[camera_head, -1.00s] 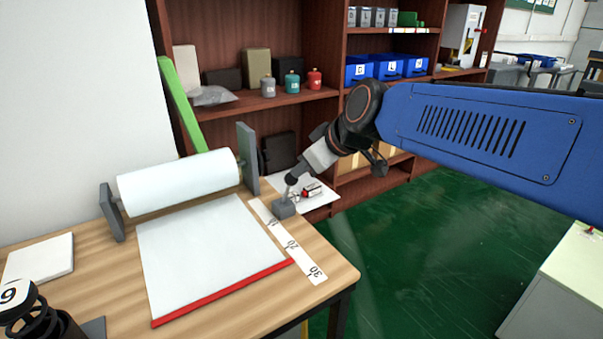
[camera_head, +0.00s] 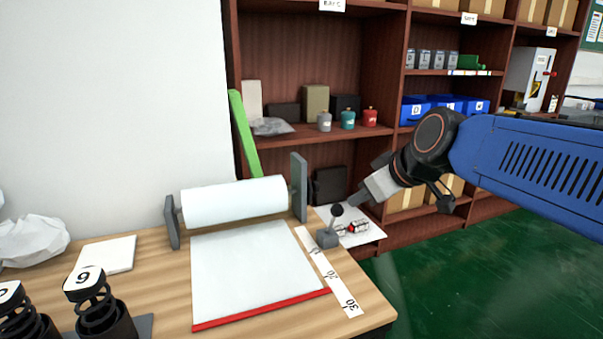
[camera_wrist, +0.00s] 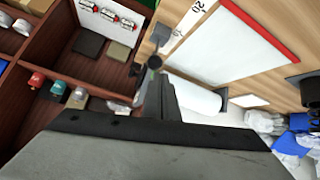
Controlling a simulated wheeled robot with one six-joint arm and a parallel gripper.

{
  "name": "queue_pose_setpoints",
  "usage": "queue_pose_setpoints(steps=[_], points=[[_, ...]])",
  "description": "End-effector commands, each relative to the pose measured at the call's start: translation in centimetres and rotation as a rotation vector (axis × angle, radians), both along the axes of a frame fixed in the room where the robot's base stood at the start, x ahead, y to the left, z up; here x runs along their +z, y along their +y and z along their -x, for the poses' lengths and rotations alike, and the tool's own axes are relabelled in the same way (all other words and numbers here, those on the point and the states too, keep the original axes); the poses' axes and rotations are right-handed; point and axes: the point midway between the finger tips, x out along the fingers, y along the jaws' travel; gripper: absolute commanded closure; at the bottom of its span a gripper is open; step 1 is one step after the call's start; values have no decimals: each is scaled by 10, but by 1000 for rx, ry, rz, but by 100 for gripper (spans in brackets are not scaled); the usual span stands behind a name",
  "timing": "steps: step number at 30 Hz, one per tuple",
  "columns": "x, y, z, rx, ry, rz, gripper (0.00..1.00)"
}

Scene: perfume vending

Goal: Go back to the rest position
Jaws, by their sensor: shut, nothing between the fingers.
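My gripper (camera_head: 357,198) is shut and empty, just right of a small lever's black knob (camera_head: 337,210). I cannot tell whether they touch. The lever stands on a grey block (camera_head: 327,238) at the right of the table, by the paper roll (camera_head: 235,200). In the wrist view, my gripper's dark body fills the lower part, and the knob (camera_wrist: 154,62) shows just beyond the fingers. My blue arm reaches in from the right.
The wooden table (camera_head: 372,312) carries a white sheet with a red edge (camera_head: 262,310), a ruler strip (camera_head: 330,275) and black spring holders (camera_head: 95,310). Brown shelves (camera_head: 300,60) stand behind. The green floor (camera_head: 470,270) at right is clear.

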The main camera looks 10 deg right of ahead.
Motion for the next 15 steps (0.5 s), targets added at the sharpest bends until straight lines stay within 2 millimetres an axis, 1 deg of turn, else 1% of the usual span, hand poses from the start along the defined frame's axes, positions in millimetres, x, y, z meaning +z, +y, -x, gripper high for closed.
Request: queue_pose_setpoints(steps=[2, 5, 9, 12, 15], points=[[-11, -3, 13, -23, 30, -7, 100], [-39, -11, 42, -90, 104, -24, 100], [-90, -29, 96, -233, 233, -43, 100], [-122, -42, 131, -338, 310, -48, 100], [-146, -54, 157, -426, 363, -49, 100]])
